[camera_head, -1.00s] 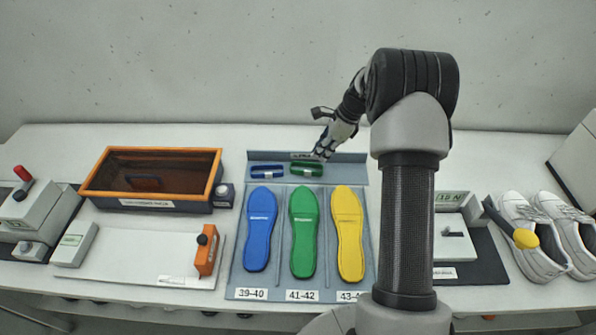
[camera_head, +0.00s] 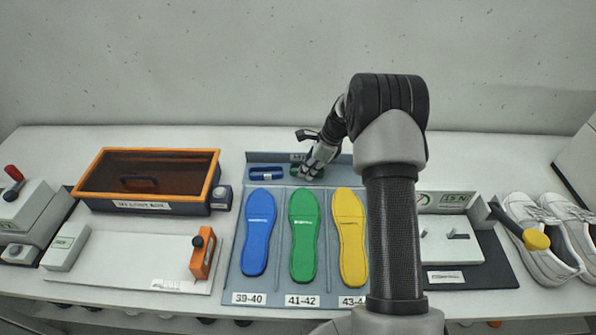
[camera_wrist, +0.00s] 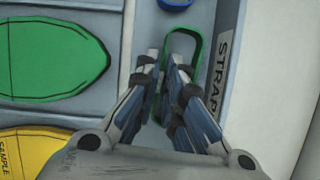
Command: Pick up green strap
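The green strap (camera_wrist: 184,33) is a thin loop lying in the rack's back tray. In the wrist view its far end shows beyond my fingertips, and one green side runs down between the fingers. My gripper (camera_wrist: 165,58) is open, with a narrow gap between its fingertips, low over the strap. The fingers hide the strap's middle, and contact cannot be made out. In the head view my gripper (camera_head: 308,172) covers most of the strap, leaving a little green (camera_head: 294,170) at its left.
A blue strap (camera_head: 266,173) lies left of the green one. Blue (camera_head: 258,230), green (camera_head: 303,235) and yellow (camera_head: 350,236) insoles lie in front. The rack's raised back edge, marked STRAP (camera_wrist: 222,68), is close beside my fingers. An orange-rimmed box (camera_head: 92,173) stands left.

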